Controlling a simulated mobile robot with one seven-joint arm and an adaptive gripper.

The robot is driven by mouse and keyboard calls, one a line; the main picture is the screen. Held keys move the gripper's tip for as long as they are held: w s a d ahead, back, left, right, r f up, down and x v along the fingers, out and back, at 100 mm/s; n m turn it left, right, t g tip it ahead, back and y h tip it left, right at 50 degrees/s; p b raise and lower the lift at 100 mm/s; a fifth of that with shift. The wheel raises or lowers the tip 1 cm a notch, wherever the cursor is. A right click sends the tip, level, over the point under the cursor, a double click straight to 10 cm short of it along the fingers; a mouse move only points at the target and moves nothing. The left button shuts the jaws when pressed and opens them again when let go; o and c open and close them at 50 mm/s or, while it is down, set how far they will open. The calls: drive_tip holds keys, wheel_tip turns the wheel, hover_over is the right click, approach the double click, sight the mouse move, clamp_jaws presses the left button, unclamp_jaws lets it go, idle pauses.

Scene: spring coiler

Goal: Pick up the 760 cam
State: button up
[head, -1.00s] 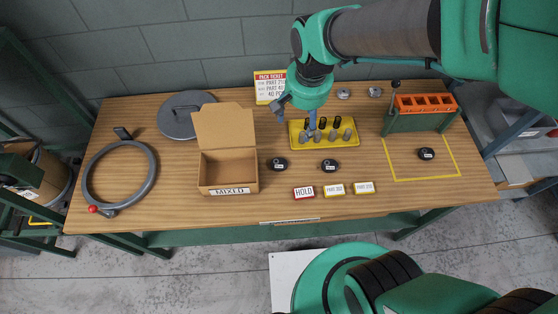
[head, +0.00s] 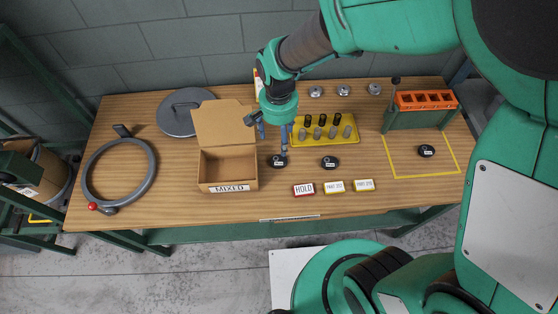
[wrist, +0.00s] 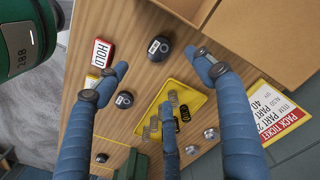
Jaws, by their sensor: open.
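Three dark, rounded cams with small white labels lie on the wooden table: a left cam (head: 277,161) beside the cardboard box, a middle cam (head: 330,163), and a right cam (head: 426,151) inside a yellow outline. Their labels are too small to read surely, so I cannot tell which is the 760 cam. My gripper (head: 276,144) is open and empty, above the table close to the left cam. In the wrist view, the left cam (wrist: 158,48) shows between and beyond the spread fingers (wrist: 160,82), and the middle cam (wrist: 124,100) is near one fingertip.
An open cardboard box (head: 228,188) marked MIXED stands left of the left cam. A yellow tray (head: 350,143) of springs lies behind the cams. HOLD (head: 303,190) and part signs (head: 334,187) stand in front. An orange-topped rack (head: 425,102) is at right.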

drive_tip(key=b, duration=0.2)
hover_over(279, 159)
wheel_tip(279, 159, down, 8)
drive_tip(key=shift+f, duration=0.1)
idle(0.4)
drive_tip(key=shift+f+b, duration=0.5)
drive_tip(key=shift+f, duration=2.1)
drive_tip(key=c, duration=1.6)
